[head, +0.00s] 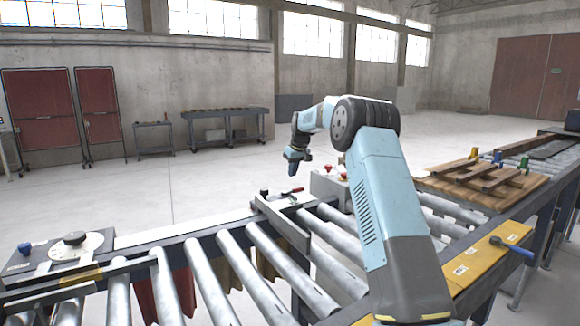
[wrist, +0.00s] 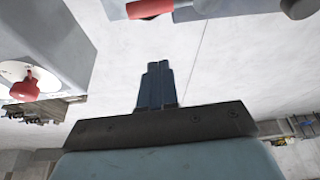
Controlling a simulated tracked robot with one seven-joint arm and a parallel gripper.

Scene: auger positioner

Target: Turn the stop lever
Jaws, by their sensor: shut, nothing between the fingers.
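The lever with a red handle (head: 292,191) lies across the dark stop plate at the middle of the roller conveyor. In the wrist view its red handle (wrist: 150,8) and dark grey bar run along the top edge, cut off by the frame. My gripper (head: 293,172) points down, a little above and beside this lever and apart from it. In the wrist view my gripper (wrist: 157,66) shows its dark blue fingers together, with nothing between them and pale floor beyond. The lever's pivot is hard to make out.
A grey control box (head: 325,184) with red knobs stands just right of the lever; one red knob (wrist: 25,89) shows in the wrist view. A dial panel (head: 80,248) is at the left, a blue-handled lever (head: 512,247) and wooden pallet (head: 482,184) at the right.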

